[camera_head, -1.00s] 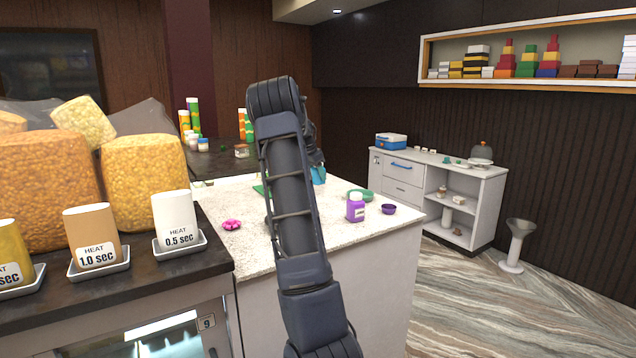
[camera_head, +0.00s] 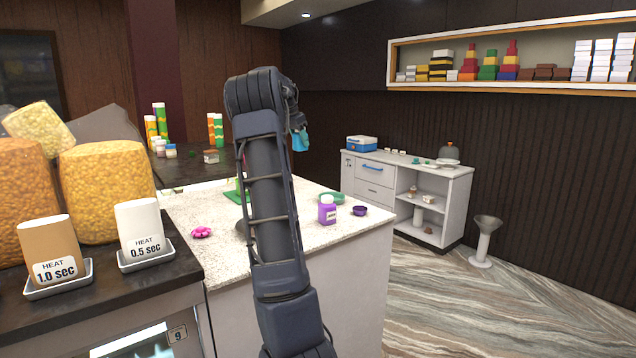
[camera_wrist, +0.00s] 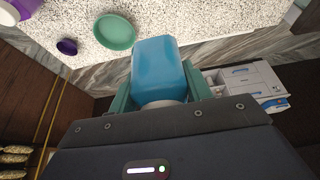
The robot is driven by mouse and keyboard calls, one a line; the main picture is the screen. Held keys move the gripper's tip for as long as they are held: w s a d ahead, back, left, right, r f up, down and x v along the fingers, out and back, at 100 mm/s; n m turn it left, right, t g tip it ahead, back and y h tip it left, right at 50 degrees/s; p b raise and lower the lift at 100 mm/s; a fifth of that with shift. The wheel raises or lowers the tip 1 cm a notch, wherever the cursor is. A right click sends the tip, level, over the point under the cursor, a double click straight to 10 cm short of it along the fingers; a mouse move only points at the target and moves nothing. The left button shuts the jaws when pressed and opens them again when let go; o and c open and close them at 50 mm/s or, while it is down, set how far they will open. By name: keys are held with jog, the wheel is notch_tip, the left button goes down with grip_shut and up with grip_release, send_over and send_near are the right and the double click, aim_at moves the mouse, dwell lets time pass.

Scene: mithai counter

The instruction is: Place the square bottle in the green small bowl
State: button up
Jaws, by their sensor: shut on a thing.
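My gripper (camera_wrist: 158,98) is shut on a blue square bottle (camera_wrist: 156,66), which fills the middle of the wrist view. In the head view the bottle (camera_head: 300,140) shows beyond my arm, held above the counter. The green small bowl (camera_wrist: 115,32) lies on the speckled counter, up and left of the bottle in the wrist view. In the head view the bowl (camera_head: 338,198) is partly hidden behind a purple bottle. The held bottle is apart from the bowl. My fingertips are mostly hidden by my arm in the head view.
A purple bottle with a white cap (camera_head: 327,211) and a small purple bowl (camera_head: 360,211) stand close to the green bowl. A pink item (camera_head: 201,232) lies left on the speckled counter (camera_head: 225,268). A white cabinet (camera_head: 380,190) stands beyond, across open floor.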

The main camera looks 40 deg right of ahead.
jog(key=s+d, duration=0.7)
jog(key=s, duration=0.5)
jog(key=shift+a+f, duration=0.1)
jog(key=shift+f, duration=9.7)
jog(key=shift+f, duration=0.1)
jog(key=o, duration=0.7)
jog(key=shift+f, duration=0.1)
jog(key=shift+c, duration=0.2)
jog(key=shift+o, duration=0.8)
